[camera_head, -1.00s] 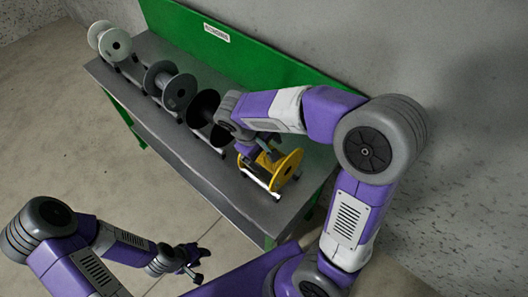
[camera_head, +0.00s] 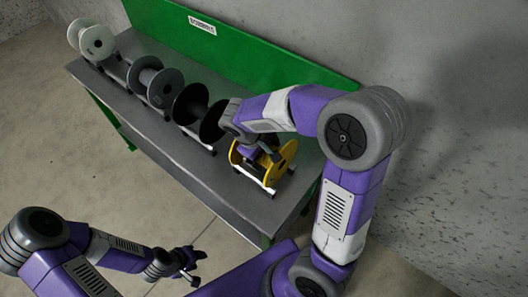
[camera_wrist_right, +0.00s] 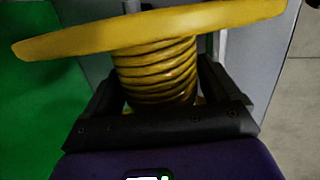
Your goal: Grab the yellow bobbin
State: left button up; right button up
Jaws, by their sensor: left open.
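The yellow bobbin (camera_head: 284,157) sits at the near right end of the bench, on a white-and-black stand. My right gripper (camera_head: 262,153) reaches down over it, with its tips partly hidden by the bobbin and arm. In the right wrist view the bobbin's yellow flange (camera_wrist_right: 150,30) spans the top. Its wound yellow core (camera_wrist_right: 158,70) lies between the two dark fingers of the right gripper, which are close along both sides. I cannot tell whether they press on it. My left gripper (camera_head: 192,265) is open and empty, low in front of the bench.
A black bobbin (camera_head: 211,122), a dark grey bobbin (camera_head: 160,88) and a pale bobbin (camera_head: 97,42) stand in a row on the grey bench top (camera_head: 165,140). A green back panel (camera_head: 250,50) rises behind them. The bench front strip is clear.

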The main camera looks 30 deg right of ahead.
jog(key=c, duration=1.4)
jog(key=shift+c, duration=0.3)
jog(key=shift+r, duration=0.1)
